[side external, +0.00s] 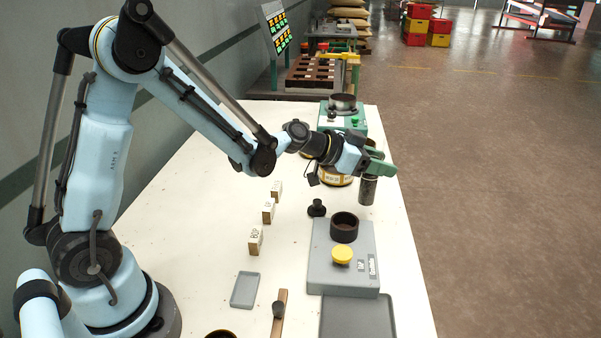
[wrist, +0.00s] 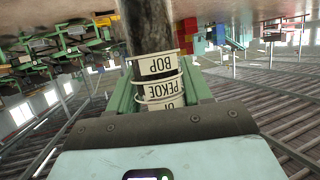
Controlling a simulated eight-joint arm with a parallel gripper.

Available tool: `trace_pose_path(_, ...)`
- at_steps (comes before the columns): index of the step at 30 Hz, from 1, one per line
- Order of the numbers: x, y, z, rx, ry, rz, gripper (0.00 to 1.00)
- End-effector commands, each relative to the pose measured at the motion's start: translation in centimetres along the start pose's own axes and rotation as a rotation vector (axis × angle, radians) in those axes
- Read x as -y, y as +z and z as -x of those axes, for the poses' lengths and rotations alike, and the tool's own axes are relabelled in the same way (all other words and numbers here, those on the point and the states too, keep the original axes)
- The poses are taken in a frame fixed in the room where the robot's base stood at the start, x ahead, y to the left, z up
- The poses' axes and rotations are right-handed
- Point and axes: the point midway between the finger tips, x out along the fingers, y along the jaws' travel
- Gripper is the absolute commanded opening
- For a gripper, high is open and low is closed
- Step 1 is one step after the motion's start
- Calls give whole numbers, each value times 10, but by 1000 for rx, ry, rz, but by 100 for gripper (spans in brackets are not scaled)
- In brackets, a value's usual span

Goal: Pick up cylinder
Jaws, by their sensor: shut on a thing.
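The cylinder (side external: 368,190) is dark and metallic. In the side external view it hangs roughly upright below my green gripper (side external: 379,167), near the table's right edge. My gripper is shut on its upper end. In the wrist view a dark cylinder (wrist: 149,28) extends up the picture from between the green fingers (wrist: 152,90). Curved cream labels (wrist: 156,68) reading BOP and PEKOE, upside down, show between the fingers. I cannot tell whether they touch the cylinder. The exact grip contact is hidden.
A grey base (side external: 330,270) carries a dark ring cup (side external: 344,227) and a yellow knob (side external: 342,255). A black knob (side external: 317,208) stands beside it. Several labelled blocks (side external: 256,240) stand left. A green machine (side external: 345,118) and a yellow-labelled drum (side external: 337,181) are behind. The white table (side external: 190,220) is clear left.

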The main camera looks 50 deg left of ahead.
Motion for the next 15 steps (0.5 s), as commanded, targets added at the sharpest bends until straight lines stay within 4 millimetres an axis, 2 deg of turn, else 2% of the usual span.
trace_pose_path(15, -54, -26, 19, 0, 3, -2, 16)
